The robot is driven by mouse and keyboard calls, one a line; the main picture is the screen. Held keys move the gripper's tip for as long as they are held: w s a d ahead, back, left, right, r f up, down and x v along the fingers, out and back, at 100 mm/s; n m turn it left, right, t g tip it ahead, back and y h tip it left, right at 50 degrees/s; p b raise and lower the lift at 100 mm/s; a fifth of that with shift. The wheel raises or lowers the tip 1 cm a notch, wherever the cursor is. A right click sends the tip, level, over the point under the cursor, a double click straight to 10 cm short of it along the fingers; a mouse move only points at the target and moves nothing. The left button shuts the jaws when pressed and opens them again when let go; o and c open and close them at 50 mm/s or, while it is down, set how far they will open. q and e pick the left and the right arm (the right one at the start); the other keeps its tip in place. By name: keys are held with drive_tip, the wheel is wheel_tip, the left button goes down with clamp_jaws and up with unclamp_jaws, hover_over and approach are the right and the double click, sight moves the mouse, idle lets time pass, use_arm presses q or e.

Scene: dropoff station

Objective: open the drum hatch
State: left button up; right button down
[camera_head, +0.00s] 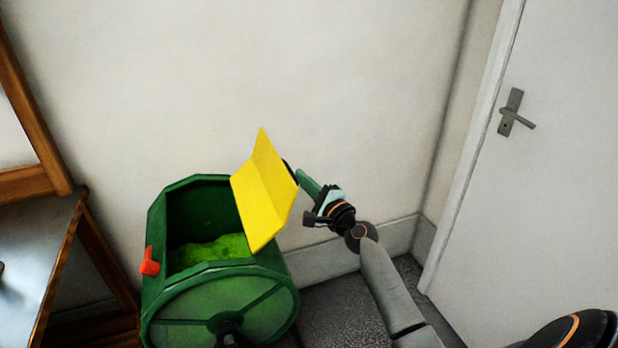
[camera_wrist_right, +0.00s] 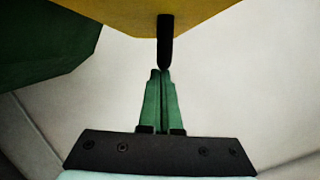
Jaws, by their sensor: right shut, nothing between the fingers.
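The green drum (camera_head: 222,300) stands at the lower left of the head view, with bright green material (camera_head: 211,252) inside its opening. Its yellow hatch (camera_head: 266,196) is swung up and tilted to the right, so the opening shows. The hatch also shows at the top of the right wrist view (camera_wrist_right: 215,12), with a black handle (camera_wrist_right: 164,42) on it. My right gripper (camera_head: 302,176) is shut and empty beside the hatch's right side. In the right wrist view its green fingertips (camera_wrist_right: 160,74) are together at the handle's end; whether they touch it is unclear. My left gripper is not in view.
A red-orange knob (camera_head: 149,262) sits on the drum's left side. A wooden-framed table (camera_head: 35,250) stands at the far left. A white door (camera_head: 560,150) with a metal handle (camera_head: 513,115) is at the right. Bare wall lies behind the drum.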

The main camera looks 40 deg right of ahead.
sight(281, 162)
drive_tip(key=a+r+n+p, duration=0.1)
drive_tip(key=r+p, duration=0.1)
drive_tip(key=p, duration=0.1)
drive_tip(key=a+r+n+p, duration=0.1)
drive_tip(key=a+p, duration=0.1)
drive_tip(key=p, duration=0.1)
drive_tip(key=w+a+r+n+p, duration=0.1)
drive_tip(key=r+p, duration=0.1)
drive_tip(key=p, duration=0.1)
drive_tip(key=shift+w+a+r+n+g, duration=0.1)
drive_tip(key=shift+a+r+n+g, duration=0.2)
drive_tip(key=shift+a+n+g, duration=0.1)
drive_tip(key=shift+a, duration=0.2)
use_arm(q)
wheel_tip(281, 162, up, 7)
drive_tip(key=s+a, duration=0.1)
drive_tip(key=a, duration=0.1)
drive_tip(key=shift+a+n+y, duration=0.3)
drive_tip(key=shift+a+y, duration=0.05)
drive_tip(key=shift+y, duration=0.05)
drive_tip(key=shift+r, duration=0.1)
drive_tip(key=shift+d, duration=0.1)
